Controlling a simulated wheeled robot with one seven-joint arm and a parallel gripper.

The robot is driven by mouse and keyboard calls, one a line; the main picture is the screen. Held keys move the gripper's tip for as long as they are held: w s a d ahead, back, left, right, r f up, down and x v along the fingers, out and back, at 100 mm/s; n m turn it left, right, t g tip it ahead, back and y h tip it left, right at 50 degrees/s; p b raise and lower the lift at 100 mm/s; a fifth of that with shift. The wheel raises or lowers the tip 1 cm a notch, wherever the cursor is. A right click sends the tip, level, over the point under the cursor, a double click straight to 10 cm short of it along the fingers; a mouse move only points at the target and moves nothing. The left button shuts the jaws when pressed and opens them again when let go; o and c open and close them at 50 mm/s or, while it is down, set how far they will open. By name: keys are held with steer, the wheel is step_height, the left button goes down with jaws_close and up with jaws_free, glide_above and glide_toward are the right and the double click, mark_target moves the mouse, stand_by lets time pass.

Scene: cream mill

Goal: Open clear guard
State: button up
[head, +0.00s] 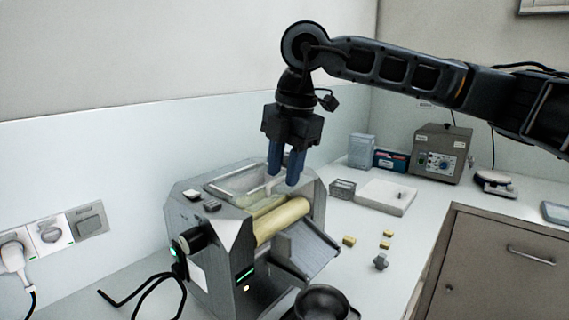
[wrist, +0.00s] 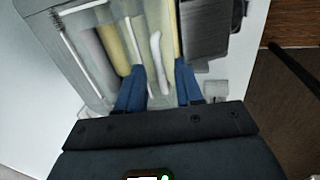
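The grey mill stands on the counter with its cream rollers (head: 283,219) at the front. The clear guard (head: 238,182) lies over the top opening and looks lowered. A small pale handle (head: 270,187) sits at its front edge. In the wrist view the pale handle (wrist: 157,50) lies between the fingertips, with a gap to each side. My gripper (head: 284,182) points down above the guard's front edge, its two blue fingers apart; the wrist view shows them spread too (wrist: 158,82). I cannot tell how far above the handle the fingertips are.
A black bowl (head: 322,302) stands in front of the mill. Small yellow blocks (head: 349,241) and a white board (head: 385,197) lie to the right. A grey device with a dial (head: 440,153) stands at the back.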

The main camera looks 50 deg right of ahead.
steer(key=shift+c, duration=0.5)
jaws_close()
stand_by(0.9)
